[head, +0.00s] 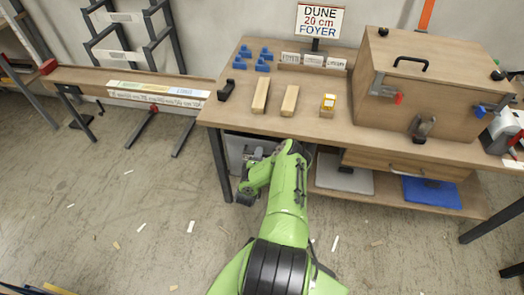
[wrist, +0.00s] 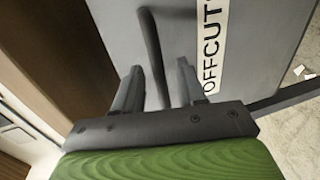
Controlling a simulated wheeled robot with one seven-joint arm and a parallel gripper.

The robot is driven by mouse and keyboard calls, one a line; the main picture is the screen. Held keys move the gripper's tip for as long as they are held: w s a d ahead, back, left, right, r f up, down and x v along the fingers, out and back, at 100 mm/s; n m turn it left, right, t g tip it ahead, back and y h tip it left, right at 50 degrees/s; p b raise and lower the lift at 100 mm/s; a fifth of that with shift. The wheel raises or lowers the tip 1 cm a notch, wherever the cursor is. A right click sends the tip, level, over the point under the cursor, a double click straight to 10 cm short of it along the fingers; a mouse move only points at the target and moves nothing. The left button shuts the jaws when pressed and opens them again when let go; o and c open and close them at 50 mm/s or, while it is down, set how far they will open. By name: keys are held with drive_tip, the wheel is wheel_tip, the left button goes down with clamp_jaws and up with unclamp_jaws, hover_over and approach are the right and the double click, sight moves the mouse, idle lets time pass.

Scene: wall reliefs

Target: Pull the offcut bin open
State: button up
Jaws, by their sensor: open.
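The offcut bin (wrist: 185,25) is a grey box with a white label reading "OFFCUT", its end cut off by the frame. In the head view the grey bin (head: 236,143) shows partly under the left end of the workbench, with my arm covering much of it. A dark bar handle (wrist: 151,45) stands on its front face. My gripper (wrist: 160,66) is open, its two fingers pointing at that face. The handle runs between the fingers in the wrist view; I cannot tell whether either finger touches it. The bin looks closed under the bench.
The workbench (head: 215,112) overhangs the bin, with a leg (head: 220,165) at its left. A grey slab (head: 345,178) and a blue one (head: 432,193) lie on the lower shelf. The floor in front is open, with scattered scraps (head: 190,227).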

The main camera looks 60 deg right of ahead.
drive_tip(key=shift+r, duration=0.1)
drive_tip(key=shift+c, duration=0.6)
clamp_jaws()
